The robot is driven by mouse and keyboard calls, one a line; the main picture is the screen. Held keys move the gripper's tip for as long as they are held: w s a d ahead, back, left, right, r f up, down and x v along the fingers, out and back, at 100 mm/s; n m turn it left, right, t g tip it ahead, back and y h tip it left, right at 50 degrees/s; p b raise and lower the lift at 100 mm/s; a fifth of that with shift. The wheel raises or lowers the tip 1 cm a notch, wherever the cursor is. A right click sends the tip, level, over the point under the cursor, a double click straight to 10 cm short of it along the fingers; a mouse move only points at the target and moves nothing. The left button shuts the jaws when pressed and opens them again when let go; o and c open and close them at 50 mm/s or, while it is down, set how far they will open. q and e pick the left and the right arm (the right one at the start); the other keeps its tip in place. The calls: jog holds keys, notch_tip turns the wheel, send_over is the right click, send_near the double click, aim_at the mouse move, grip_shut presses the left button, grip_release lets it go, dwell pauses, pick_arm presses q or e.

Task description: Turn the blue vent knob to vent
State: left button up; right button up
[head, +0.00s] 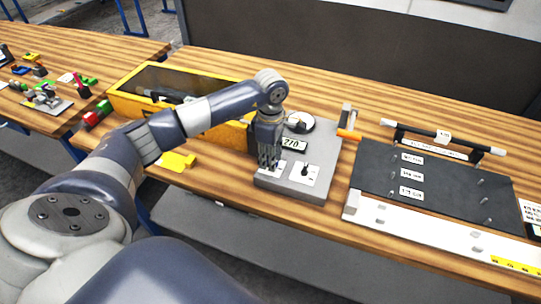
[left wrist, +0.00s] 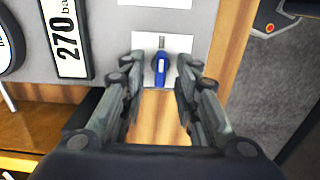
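The blue vent knob (left wrist: 161,70) sits on a white plate (left wrist: 143,42) on the grey panel, between my fingertips in the left wrist view. It has a white mark, and its long side runs up and down the picture. My left gripper (left wrist: 158,66) is open, one finger on each side of the knob with gaps visible. In the head view my left gripper (head: 268,164) points down over the grey panel (head: 322,150) and hides the blue knob. My right gripper is not in view.
The panel also carries a round gauge (head: 299,122), a "270" label (head: 291,144) and a second knob plate (head: 304,172). A yellow bin (head: 150,105) stands left, and a yellow block (head: 177,161) lies before it. A dark board (head: 430,175) lies right.

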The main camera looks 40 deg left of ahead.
pick_arm(q)
grip_shut()
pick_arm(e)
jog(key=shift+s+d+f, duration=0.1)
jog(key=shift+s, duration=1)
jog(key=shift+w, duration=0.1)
